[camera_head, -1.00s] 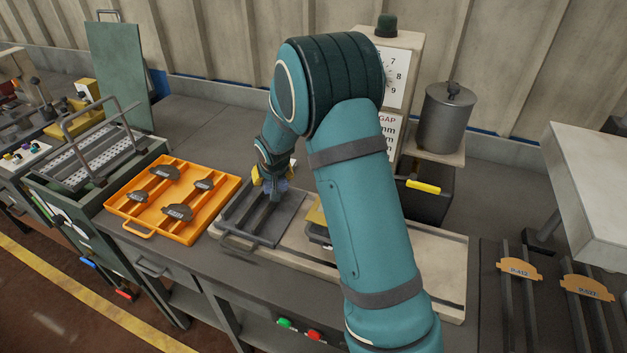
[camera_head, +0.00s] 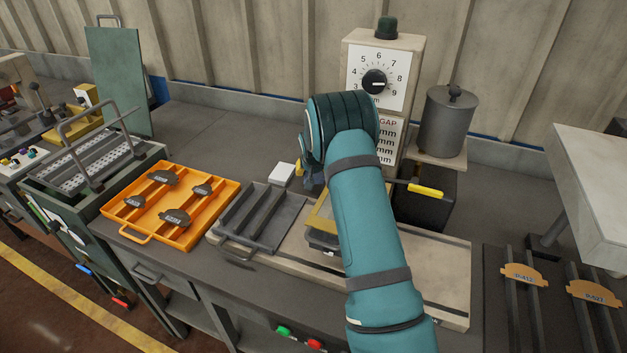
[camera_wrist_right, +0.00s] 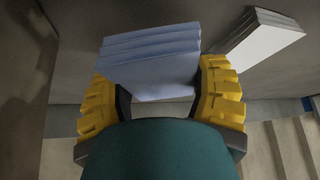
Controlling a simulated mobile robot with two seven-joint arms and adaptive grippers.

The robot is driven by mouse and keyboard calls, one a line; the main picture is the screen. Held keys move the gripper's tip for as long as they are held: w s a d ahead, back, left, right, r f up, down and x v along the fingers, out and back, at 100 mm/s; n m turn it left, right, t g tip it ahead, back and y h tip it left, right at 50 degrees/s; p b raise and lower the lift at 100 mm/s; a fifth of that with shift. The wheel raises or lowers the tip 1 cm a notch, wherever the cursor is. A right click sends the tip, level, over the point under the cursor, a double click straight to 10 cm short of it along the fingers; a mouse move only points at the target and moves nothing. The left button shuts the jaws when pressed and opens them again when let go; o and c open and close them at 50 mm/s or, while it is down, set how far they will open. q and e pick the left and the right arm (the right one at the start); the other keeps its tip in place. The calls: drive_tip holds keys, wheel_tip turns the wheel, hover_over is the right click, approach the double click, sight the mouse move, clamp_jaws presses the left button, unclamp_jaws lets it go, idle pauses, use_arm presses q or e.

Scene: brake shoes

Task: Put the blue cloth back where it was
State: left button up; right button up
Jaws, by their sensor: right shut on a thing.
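The blue cloth (camera_wrist_right: 152,62) is a folded, pale blue layered pad. In the right wrist view it sits between the yellow fingers of my right gripper (camera_wrist_right: 158,90), which is shut on it. In the head view my right gripper (camera_head: 308,180) is mostly hidden behind its own arm, over the bench between the grey tray and the gauge box. The cloth is hardly visible there. A white folded stack (camera_head: 281,174) lies on the bench just left of the gripper. It also shows in the right wrist view (camera_wrist_right: 262,40). My left gripper is not in view.
The grey tray (camera_head: 283,241) with dark bars is in front of the gripper. An orange tray (camera_head: 225,205) with several brake shoes is to its left. A gauge box (camera_head: 407,57) with a dial and a grey canister (camera_head: 447,125) stand behind. The back left bench (camera_head: 215,130) is clear.

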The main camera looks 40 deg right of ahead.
sight(314, 177)
drive_tip(key=shift+f, duration=1.75)
drive_tip(key=o, duration=1.3)
drive_tip(key=shift+f+b, duration=0.15)
drive_tip(key=shift+b, duration=0.15)
drive_tip(key=shift+r, duration=0.35)
drive_tip(key=p+v, duration=0.1)
drive_tip(key=v, duration=0.6)
drive_tip(key=shift+s+a+r, duration=0.1)
drive_tip(key=shift+a, duration=0.05)
